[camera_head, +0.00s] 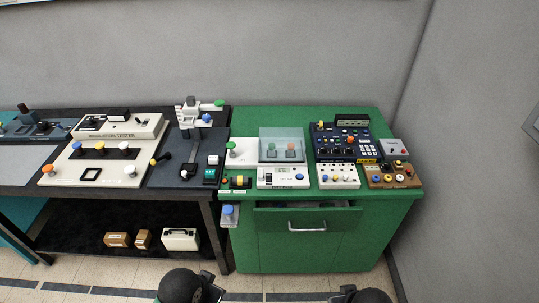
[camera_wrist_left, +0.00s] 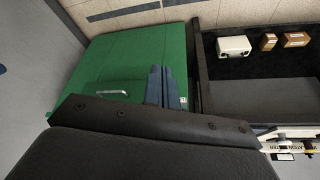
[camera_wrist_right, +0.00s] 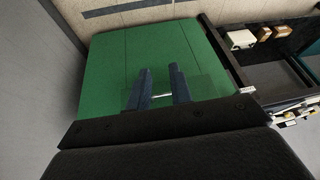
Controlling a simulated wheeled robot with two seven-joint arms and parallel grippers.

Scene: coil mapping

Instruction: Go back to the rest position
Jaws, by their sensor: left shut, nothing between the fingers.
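My left gripper (camera_wrist_left: 161,72) shows in the left wrist view with its two blue-grey fingers together and nothing between them. Behind it are the green cabinet (camera_wrist_left: 125,55) and the dark shelf (camera_wrist_left: 250,90). My right gripper (camera_wrist_right: 159,72) shows in the right wrist view with its fingers apart and empty, in front of the green cabinet (camera_wrist_right: 110,70). In the head view only dark parts of my arms show at the bottom edge. Neither gripper's fingers can be made out there.
The green cabinet (camera_head: 320,245) carries several devices, including a clear-covered box (camera_head: 282,138) and a dark blue panel (camera_head: 345,143). Its drawer (camera_head: 307,219) seems slightly open. A black bench (camera_head: 215,215) with an insulation tester (camera_head: 118,128) stands left. Grey wall (camera_head: 470,150) is right.

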